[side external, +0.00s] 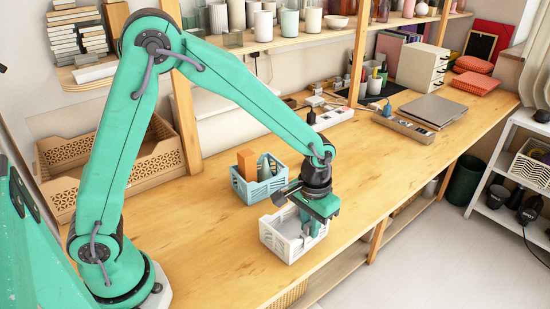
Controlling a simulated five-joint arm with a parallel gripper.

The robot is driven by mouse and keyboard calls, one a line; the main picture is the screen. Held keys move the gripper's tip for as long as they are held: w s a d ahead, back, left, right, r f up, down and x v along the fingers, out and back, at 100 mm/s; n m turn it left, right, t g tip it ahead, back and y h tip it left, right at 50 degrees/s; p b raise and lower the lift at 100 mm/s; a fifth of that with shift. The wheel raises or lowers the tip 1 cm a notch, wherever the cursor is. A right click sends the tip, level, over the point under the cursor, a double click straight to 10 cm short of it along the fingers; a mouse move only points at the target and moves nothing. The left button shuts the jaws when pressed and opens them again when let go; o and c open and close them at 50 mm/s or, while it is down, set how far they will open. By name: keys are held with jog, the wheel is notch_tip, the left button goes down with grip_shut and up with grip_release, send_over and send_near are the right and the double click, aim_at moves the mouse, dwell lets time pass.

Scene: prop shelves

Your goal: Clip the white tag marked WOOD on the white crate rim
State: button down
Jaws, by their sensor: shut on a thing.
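The white crate (283,246) stands on the wooden bench near its front edge, with slotted walls. My green gripper (313,228) points down at the crate's right side, with its fingers at or just over the rim there. It is shut on a small pale piece that I take to be the white tag; it is mostly hidden by the fingers and blends with the crate. The WOOD marking cannot be read. I cannot tell whether the tag touches or straddles the rim.
A light blue crate (247,190) holding an orange-brown block (247,162) and a grey-blue item stands just behind and left of the white crate. A power strip (330,119), a laptop (436,110) and a drawer box (423,66) lie farther back. The bench right of the crate is clear.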

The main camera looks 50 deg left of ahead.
jog(key=c, duration=1.3)
grip_release()
jog(key=shift+r, duration=0.1)
jog(key=shift+r, duration=3.8)
jog(key=shift+r, duration=0.1)
